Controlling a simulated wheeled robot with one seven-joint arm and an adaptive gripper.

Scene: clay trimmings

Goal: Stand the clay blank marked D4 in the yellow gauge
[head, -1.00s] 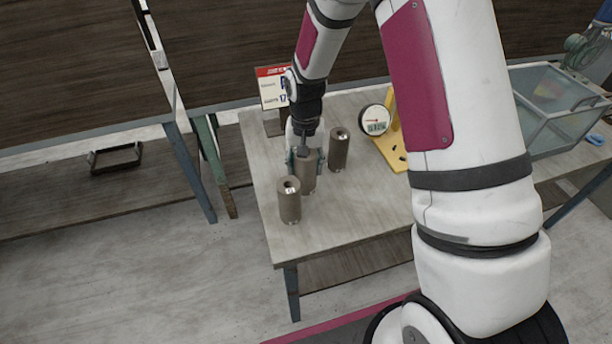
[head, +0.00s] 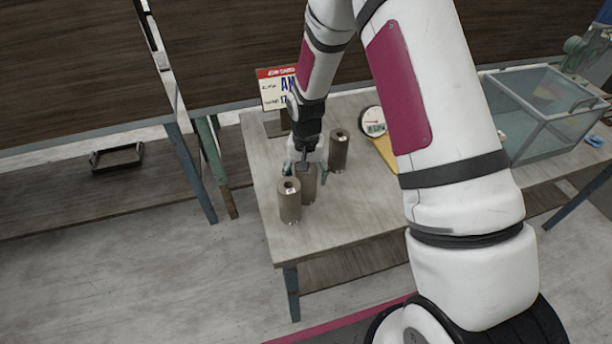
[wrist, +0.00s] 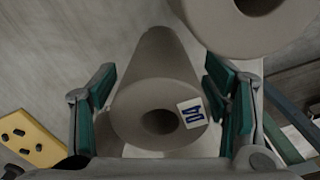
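The clay blank marked D4 (wrist: 160,105) is a grey-brown cylinder with a hole in its end and a white label with blue lettering. It stands on the table (head: 350,210) between two other blanks, partly hidden by my gripper in the head view (head: 308,187). My gripper (wrist: 165,112) is open, with its green-padded fingers on either side of D4 and small gaps showing. The yellow gauge (head: 386,152) stands to the right on the table, partly hidden by my arm. Part of it shows at lower left in the wrist view (wrist: 32,138).
One blank (head: 289,203) stands close in front-left of D4, and shows at the wrist view's top right (wrist: 255,25). Another blank (head: 339,150) stands behind-right. A round dial (head: 371,121) is by the gauge. A sign (head: 278,90) stands at the back. The table's front is clear.

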